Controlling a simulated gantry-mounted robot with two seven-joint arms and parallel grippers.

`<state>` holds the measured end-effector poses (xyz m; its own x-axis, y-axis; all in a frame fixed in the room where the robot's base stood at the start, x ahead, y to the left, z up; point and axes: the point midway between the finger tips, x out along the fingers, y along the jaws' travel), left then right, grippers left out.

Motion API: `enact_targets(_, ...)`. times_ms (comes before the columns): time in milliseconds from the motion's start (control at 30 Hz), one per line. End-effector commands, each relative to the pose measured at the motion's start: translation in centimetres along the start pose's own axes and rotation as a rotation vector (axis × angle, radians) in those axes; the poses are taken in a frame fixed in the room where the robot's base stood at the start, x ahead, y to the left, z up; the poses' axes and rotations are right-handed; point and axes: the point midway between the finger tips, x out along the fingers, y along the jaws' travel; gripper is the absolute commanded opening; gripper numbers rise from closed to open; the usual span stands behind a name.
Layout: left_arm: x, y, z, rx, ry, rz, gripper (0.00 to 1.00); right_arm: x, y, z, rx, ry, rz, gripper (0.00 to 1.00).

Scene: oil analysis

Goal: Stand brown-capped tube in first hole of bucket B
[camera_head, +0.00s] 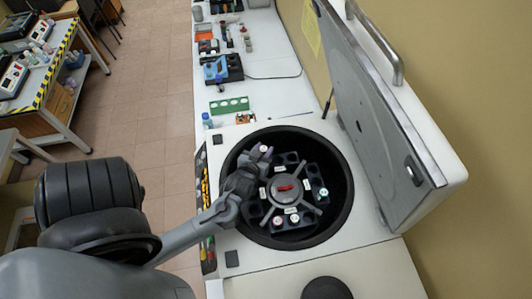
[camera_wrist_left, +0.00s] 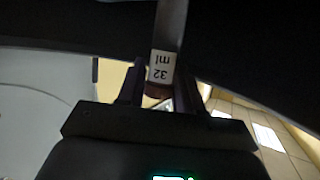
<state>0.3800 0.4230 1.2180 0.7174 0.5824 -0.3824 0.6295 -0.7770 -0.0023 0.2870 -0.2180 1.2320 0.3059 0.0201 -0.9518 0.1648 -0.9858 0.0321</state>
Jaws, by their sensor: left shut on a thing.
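My left gripper (camera_head: 257,165) reaches over the left rim of the open centrifuge bowl (camera_head: 343,215). It is shut on a tube (camera_wrist_left: 166,66) with a "32 ml" label, upside down in the left wrist view; a brown cap (camera_wrist_left: 158,90) shows between the fingers. In the head view the hand hides much of the tube. The rotor (camera_head: 284,188) with its red centre carries black buckets; their labels are too small to read, so I cannot tell which is B. The near bucket (camera_head: 292,224) holds capped tubes. A pale green-capped tube (camera_head: 323,191) stands in the right bucket.
The centrifuge lid (camera_head: 375,120) stands open on the right. Open floor lies to the left.

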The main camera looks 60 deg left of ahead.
Motion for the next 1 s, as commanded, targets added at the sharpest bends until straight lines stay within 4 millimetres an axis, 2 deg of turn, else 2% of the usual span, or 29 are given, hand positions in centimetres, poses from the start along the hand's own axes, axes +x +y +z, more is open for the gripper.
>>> enact_targets(100, 0.5, -0.4, 1.5, -0.001, -0.001, -0.007, 0.06, 0.0, 0.1, 0.0, -0.004, -0.001, 0.003, 0.43)
enact_targets(200, 0.8, -0.6, 2.1, -0.003, 0.001, -0.01, 0.06, 0.0, 0.2, 0.0, -0.006, -0.001, 0.005, 0.43)
enact_targets(1000, 1.3, -0.6, 3.4, -0.005, 0.001, -0.01, 0.06, 0.3, -0.1, 0.1, 0.003, 0.001, -0.002, 0.43)
